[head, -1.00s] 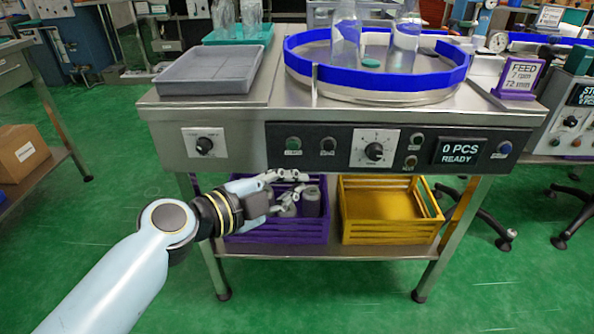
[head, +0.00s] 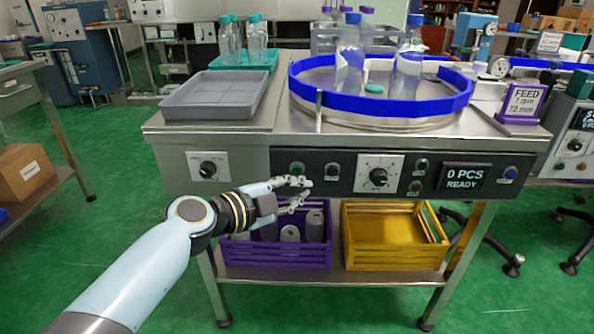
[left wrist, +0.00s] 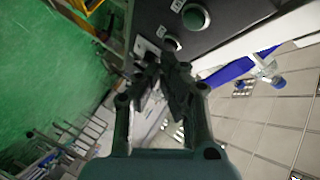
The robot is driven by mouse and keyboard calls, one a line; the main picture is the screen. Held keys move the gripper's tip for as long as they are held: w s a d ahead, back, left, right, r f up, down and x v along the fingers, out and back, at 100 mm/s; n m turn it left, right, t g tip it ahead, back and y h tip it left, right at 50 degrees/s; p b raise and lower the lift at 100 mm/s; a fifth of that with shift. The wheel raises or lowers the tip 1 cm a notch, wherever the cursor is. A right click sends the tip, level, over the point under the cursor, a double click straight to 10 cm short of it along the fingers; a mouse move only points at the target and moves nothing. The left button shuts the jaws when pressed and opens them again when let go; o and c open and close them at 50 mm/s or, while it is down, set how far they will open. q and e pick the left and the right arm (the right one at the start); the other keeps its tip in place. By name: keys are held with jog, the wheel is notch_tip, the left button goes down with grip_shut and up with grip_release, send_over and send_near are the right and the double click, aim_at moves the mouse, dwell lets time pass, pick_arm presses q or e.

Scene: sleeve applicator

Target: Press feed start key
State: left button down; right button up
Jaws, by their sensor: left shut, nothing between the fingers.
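The control panel (head: 400,160) on the front of the applicator carries a green round key (head: 297,168) at its left end and a dark round key (head: 332,169) beside it. My left gripper (head: 308,188) is shut and empty, just below and in front of the green key. A gap between its fingertips and the panel cannot be judged in the head view. The left wrist view shows a green key (left wrist: 195,17) beyond and to the right of my left fingertips (left wrist: 160,60), apart from them in the picture. Key labels are too small to read. My right gripper is not in view.
A purple crate (head: 280,255) and a yellow crate (head: 395,240) stand on the shelf below. A blue-rimmed turntable (head: 380,105) holds bottles.

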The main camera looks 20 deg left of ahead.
aim_at(297, 171)
pick_arm(q)
jog(key=w+b, duration=0.1)
jog(key=w, duration=0.2)
jog(key=shift+a+b, duration=0.35)
jog(key=shift+a, duration=0.05)
dwell(0.9)
jog(key=shift+w+a+b, duration=0.1)
jog(key=shift+w+b, duration=0.3)
jog(key=shift+b, duration=0.15)
